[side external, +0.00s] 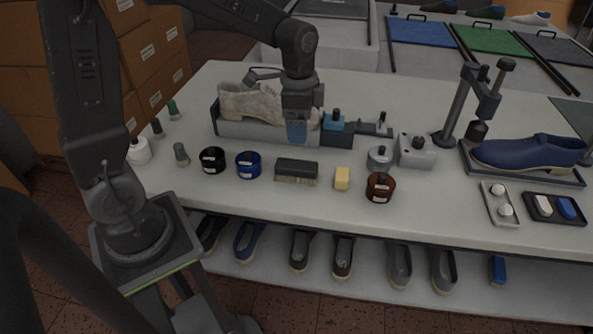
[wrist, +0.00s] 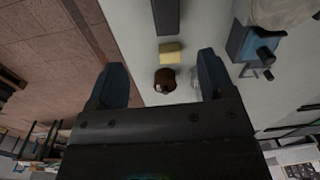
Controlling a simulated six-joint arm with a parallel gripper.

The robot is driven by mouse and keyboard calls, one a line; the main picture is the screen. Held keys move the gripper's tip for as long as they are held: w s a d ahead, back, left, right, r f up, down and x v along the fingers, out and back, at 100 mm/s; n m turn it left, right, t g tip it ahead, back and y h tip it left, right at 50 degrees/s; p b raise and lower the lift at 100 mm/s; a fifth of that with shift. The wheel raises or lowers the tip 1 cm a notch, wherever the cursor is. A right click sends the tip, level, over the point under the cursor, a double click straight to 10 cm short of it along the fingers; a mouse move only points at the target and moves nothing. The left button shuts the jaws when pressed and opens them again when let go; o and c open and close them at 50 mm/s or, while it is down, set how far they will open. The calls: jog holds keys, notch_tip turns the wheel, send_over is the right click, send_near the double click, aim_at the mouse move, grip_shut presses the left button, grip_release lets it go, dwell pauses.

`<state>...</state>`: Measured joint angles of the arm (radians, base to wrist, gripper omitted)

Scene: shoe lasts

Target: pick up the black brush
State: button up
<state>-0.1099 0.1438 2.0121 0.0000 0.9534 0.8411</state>
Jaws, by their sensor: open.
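The black brush (side external: 296,170) lies on the white table, its dark back up and paler bristles below, between a blue jar and a yellow block. In the wrist view the dark bar at the top edge is the brush (wrist: 165,15), partly cut off by the frame. My gripper (side external: 297,130) hangs above the table beside the white shoe, behind the brush in the side view and apart from it. In the wrist view its two blue fingers (wrist: 161,78) are spread with nothing held between them.
A white shoe (side external: 252,103) sits in a grey holder with a blue clamp (side external: 334,124) close to my gripper. A blue jar (side external: 248,165), yellow block (side external: 342,178) and brown jar (side external: 380,187) flank the brush. The table in front of the brush is clear.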

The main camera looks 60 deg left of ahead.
aim_at(304, 165)
jog(key=shift+m, duration=0.3)
jog(key=f, duration=0.6)
jog(key=w+f, duration=0.1)
jog(key=f, duration=0.3)
jog(key=shift+a, duration=0.2)
jog(key=shift+w+f, duration=0.15)
jog(key=shift+f, duration=1.2)
jog(key=shift+w+f, duration=0.1)
jog(key=shift+f, duration=1.2)
jog(key=shift+c, duration=0.4)
jog(key=c, duration=0.9)
